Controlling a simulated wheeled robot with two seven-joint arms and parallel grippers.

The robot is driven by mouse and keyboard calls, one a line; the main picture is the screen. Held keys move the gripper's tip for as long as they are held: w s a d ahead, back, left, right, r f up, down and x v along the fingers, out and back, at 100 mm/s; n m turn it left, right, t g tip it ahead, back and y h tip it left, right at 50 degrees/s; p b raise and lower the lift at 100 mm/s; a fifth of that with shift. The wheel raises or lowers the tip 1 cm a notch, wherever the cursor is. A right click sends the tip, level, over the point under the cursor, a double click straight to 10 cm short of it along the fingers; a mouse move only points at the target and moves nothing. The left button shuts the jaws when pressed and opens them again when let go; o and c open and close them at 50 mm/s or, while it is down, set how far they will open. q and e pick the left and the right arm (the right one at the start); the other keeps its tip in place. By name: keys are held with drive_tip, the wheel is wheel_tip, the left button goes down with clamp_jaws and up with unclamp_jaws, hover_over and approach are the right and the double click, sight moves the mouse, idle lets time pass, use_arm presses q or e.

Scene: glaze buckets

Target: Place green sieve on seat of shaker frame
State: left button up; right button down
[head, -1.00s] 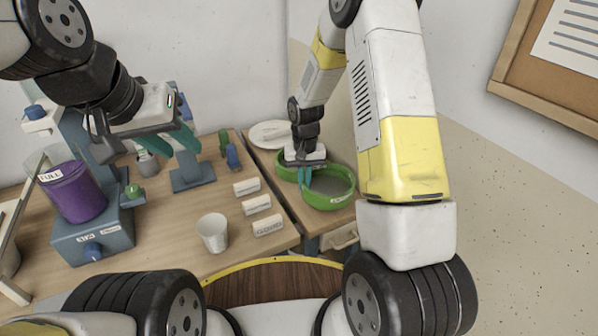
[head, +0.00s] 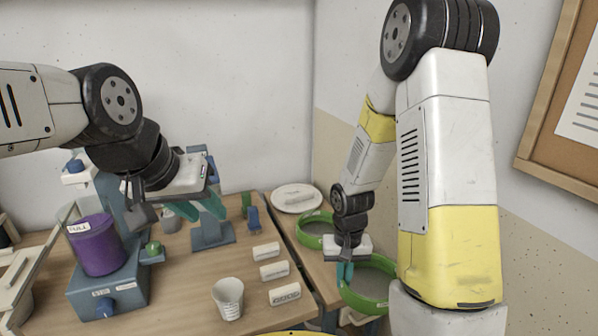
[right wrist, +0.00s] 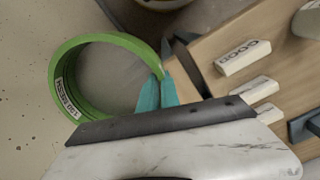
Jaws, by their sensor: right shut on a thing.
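A green sieve (head: 372,303) with a grey mesh floor is at the right of the head view, partly hidden by my right arm. It fills the left of the right wrist view as a green ring (right wrist: 62,75) with a white label. My right gripper (head: 345,272) is shut on its rim; the teal fingers (right wrist: 156,93) pinch the near edge. A second green sieve (head: 328,247) sits behind it on the side table. My left gripper (head: 197,210) is open and empty above the left table. I cannot clearly identify the shaker frame or its seat.
On the left table are a purple bucket (head: 97,247) on a blue machine (head: 108,290), a blue stand (head: 212,237), a white cup (head: 228,298) and several white labelled blocks (head: 274,270). A white plate (head: 297,198) lies at the back. A wall stands to the right.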

drive_tip(key=w+d+r, duration=0.1)
drive_tip(key=w+r, duration=0.1)
drive_tip(key=w, duration=0.5)
drive_tip(key=s+a, duration=0.2)
drive_tip(key=s+a+f, duration=0.1)
drive_tip(key=s+a, duration=0.1)
drive_tip(key=s, duration=0.1)
drive_tip(key=s+a+f, duration=0.1)
drive_tip(key=s+a, duration=0.2)
drive_tip(key=shift+s+a+f, duration=0.1)
hover_over(322, 265)
drive_tip(key=shift+f, duration=2.55)
drive_tip(key=shift+s+f, duration=0.1)
drive_tip(key=shift+f, duration=0.05)
drive_tip(key=c, duration=1.6)
unclamp_jaws()
